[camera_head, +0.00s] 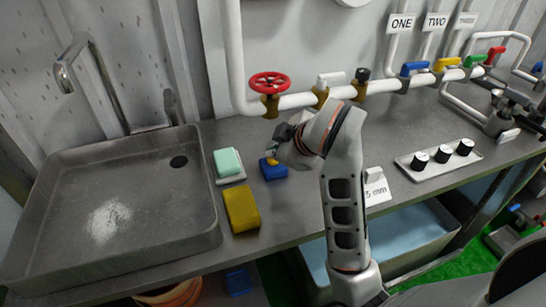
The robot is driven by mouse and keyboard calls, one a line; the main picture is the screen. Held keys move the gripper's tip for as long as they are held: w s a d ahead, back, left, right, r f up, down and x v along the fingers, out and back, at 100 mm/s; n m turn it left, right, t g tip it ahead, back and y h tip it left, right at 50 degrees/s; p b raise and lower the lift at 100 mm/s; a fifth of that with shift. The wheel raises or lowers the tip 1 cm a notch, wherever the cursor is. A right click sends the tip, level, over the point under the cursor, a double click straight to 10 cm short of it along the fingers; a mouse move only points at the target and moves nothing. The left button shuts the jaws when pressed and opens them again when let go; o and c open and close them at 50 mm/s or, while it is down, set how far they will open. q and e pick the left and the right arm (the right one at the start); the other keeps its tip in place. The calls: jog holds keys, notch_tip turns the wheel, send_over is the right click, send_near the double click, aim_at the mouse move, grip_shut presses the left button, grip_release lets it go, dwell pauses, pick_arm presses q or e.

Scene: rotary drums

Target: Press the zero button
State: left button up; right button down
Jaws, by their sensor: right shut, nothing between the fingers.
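No button marked zero can be made out in the head view. A small blue block (274,172) lies on the grey counter, left of my right arm. My right gripper (274,154) is shut and empty, at the upper edge of the blue block, with a small yellow patch there. Whether the fingertips touch the block I cannot tell. A white label reading "5 mm" (377,194) stands right of my arm, partly hidden by it. My left gripper is not in view.
A metal sink (130,262) is at left, with a green sponge (228,161) and a yellow sponge (241,208) beside it. Behind run white pipes with a red wheel valve (269,82) and coloured handles.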

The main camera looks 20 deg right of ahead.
jog(key=shift+f, duration=0.35)
jog(key=shift+r, duration=0.1)
dwell(0.4)
jog(key=shift+r+p, duration=0.55)
jog(key=shift+r, duration=0.4)
jog(key=shift+r, duration=0.1)
notch_tip(320, 180, up, 5)
jog(key=p, duration=0.4)
dwell(0.5)
jog(key=shift+s, duration=0.1)
